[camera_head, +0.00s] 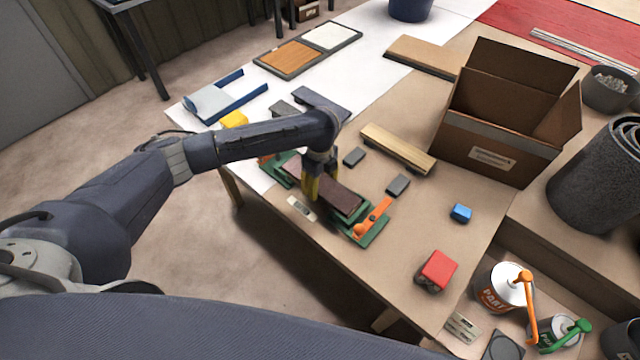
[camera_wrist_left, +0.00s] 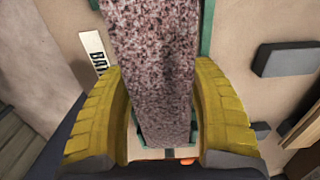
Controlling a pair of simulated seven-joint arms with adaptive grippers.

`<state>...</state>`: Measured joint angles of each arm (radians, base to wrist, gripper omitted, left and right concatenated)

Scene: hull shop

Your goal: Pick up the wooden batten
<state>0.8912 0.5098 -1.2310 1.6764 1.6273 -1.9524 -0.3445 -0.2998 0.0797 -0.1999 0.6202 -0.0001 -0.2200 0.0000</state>
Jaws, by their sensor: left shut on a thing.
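The wooden batten (camera_head: 335,192) appears to be the long, dark brown, speckled bar over the green holder (camera_head: 371,238) near the table's front edge. A label partly reading "BAT" lies beside it. My left gripper (camera_head: 312,187) points down, shut across the middle of the bar. In the left wrist view the yellow fingers (camera_wrist_left: 160,125) stand on either side of the batten (camera_wrist_left: 152,60), and green edges show beside it. I cannot tell whether the bar rests on the holder or is slightly raised. My right gripper is not in view.
An orange lever (camera_head: 372,217) sits on the holder's near end. A pale wooden bar (camera_head: 397,148) and small grey blocks (camera_head: 398,185) lie to the right. An open cardboard box (camera_head: 495,150), a blue block (camera_head: 461,212) and a red block (camera_head: 437,268) stand farther right.

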